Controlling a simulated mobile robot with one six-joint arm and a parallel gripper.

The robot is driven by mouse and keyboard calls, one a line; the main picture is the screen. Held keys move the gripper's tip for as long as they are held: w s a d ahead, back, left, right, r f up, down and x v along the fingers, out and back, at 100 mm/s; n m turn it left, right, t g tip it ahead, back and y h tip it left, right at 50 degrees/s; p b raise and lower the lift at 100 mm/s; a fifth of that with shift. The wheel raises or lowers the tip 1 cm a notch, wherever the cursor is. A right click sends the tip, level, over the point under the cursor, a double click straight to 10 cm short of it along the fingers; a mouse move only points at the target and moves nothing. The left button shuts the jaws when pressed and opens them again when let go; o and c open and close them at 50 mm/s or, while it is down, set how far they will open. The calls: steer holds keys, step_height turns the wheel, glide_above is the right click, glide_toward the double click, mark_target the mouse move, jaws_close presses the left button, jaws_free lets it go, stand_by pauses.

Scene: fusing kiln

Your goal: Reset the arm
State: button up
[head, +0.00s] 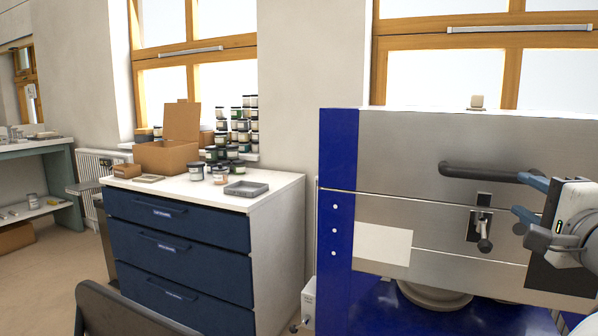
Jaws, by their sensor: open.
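The kiln (400,150) has a brushed metal front and a blue side panel, and it fills the right of the head view. A dark bar handle (480,173) runs across its front. My gripper (517,197) comes in from the right edge, with its two blue-tipped fingers apart and nothing seen between them. The upper finger overlaps the right end of the handle in the picture; I cannot tell whether they touch. A metal latch (483,230) sits on the kiln front, left of my gripper. Most of my arm is out of view.
A white cabinet with blue drawers (160,250) stands left of the kiln. On it are a cardboard box (165,157), several jars (222,152) and a grey tray (246,188). A side table (40,147) stands far left. Open floor (50,285) shows at lower left.

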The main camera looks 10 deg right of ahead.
steer(key=shift+s+a, duration=0.1)
steer(key=shift+s, duration=0.35)
